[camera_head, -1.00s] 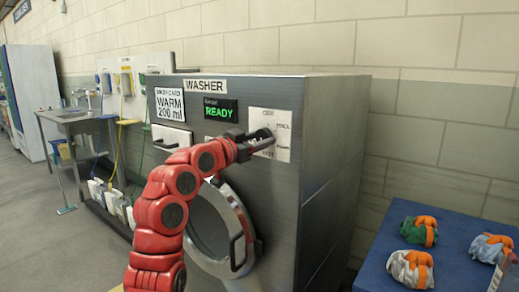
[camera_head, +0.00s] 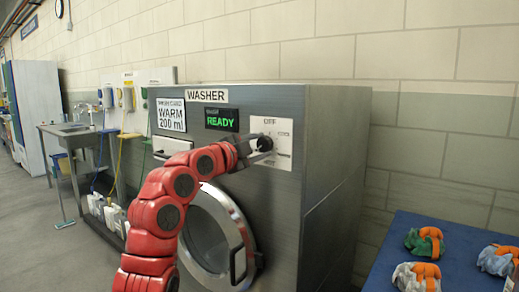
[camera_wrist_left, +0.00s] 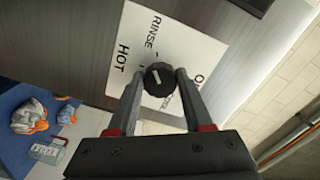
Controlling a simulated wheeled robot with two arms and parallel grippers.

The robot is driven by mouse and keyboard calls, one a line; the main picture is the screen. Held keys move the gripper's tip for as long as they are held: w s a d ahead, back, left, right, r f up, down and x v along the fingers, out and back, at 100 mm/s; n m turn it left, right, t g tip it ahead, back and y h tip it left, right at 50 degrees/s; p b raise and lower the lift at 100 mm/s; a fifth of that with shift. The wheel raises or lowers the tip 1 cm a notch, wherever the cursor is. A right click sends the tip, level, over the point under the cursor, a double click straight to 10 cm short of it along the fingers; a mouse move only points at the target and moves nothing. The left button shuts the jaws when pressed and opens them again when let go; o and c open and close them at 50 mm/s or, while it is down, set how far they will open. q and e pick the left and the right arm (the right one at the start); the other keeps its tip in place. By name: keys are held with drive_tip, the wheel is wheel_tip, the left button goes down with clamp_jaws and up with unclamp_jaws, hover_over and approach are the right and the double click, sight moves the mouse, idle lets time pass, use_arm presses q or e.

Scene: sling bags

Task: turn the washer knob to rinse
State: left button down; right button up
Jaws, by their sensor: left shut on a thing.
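The washer (camera_head: 330,150) is a grey metal machine with a white dial plate (camera_head: 283,128) on its upper front. The round black knob (camera_head: 264,143) sits on this plate, and it also shows in the left wrist view (camera_wrist_left: 160,78) with a white mark on its face. My left gripper (camera_head: 254,148) is at the knob. In the left wrist view its two fingers (camera_wrist_left: 159,84) are on either side of the knob, shut on it. RINSE and HOT are readable on the plate; another label is partly hidden by a finger. My right gripper is not in view.
A green READY display (camera_head: 221,120) and a card reading WARM 200 ml (camera_head: 171,115) are left of the dial. The round washer door (camera_head: 240,225) is below. A blue table (camera_head: 460,238) with several cloth bundles stands at the right.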

use_arm(q)
drive_tip(key=shift+m, duration=1.1)
drive_tip(key=shift+c, duration=1.5)
unclamp_jaws()
